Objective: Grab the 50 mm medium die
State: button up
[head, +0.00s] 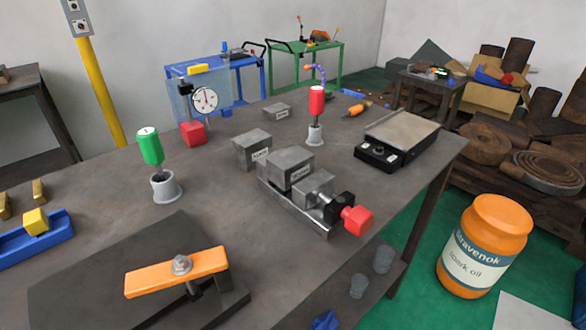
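Three grey metal blocks with small white labels stand on the dark workbench (225,215) in the head view. The nearest block (288,168) sits in a small grey vise (300,210) with a red handle knob. A second block (252,150) stands on the bench just behind and left of it. A smaller-looking block (276,112) lies farther back. The labels are too small to read surely, so I cannot tell which block is the 50 mm medium die. My gripper is not in view.
Green-handled (150,146) and red-handled (317,100) tools stand in grey holders. A dial gauge (205,100) and a black-based device (398,140) stand farther back. An orange bar (177,271) lies at front, a blue tray (36,238) at left. An orange jar (485,245) stands off the bench at right.

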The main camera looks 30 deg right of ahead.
aim_at(288, 167)
jog(key=j+z, duration=0.25)
jog(key=j, duration=0.15)
jog(key=k+j+z, duration=0.2)
jog(key=j, duration=0.15)
jog(key=k+j+z, duration=0.1)
jog(key=j+z, duration=0.15)
jog(key=j, duration=0.15)
